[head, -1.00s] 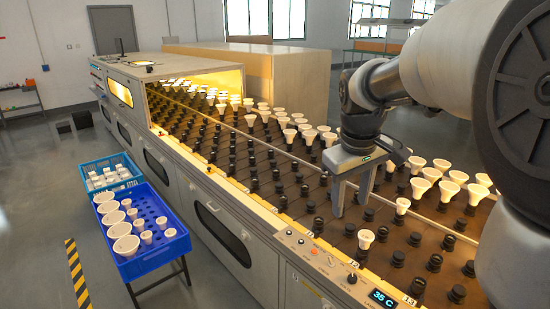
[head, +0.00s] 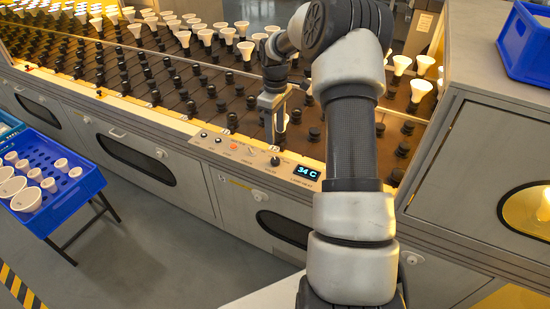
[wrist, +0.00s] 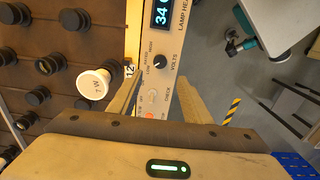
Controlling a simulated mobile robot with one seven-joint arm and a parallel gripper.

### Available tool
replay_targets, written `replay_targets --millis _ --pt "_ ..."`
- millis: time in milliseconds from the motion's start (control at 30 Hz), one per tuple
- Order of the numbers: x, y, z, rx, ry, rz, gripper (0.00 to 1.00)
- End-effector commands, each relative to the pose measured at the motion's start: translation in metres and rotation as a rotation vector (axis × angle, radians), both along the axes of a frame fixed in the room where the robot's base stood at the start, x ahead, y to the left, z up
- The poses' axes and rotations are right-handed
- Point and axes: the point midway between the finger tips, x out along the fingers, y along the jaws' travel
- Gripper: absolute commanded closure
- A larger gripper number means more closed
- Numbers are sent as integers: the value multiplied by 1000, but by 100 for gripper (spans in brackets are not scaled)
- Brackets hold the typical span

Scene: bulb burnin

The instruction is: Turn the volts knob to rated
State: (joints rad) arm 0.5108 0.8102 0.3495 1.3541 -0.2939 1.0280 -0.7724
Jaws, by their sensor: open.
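The volts knob (head: 275,161) is a small black round knob on the grey control strip along the bench's front edge. In the wrist view the knob (wrist: 160,62) sits beside the word VOLTS, with small low, rated and high marks to its left. My gripper (head: 276,138) is open and points down above the strip, close behind the knob in the head view. In the wrist view its two fingers (wrist: 161,82) stand either side of the strip, and the knob shows just beyond their tips, untouched and unhidden.
A lit display (head: 307,172) reading 34 C is beside the knob. Orange and white buttons (wrist: 151,96) lie on the strip. Rows of black sockets, some with white bulbs (head: 245,49), fill the bench behind. A blue crate (head: 90,186) of bulbs stands left.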

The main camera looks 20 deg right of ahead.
Motion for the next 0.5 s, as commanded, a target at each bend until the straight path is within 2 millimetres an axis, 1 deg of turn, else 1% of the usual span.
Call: replay_targets --millis 33,200,400,500 --pt "-1 0 -15 2 4 0 55" --pt "-1 1 -52 2 4 0 55" --pt "-1 1 -90 1 2 0 55" --pt "-1 1 -104 1 2 0 55"
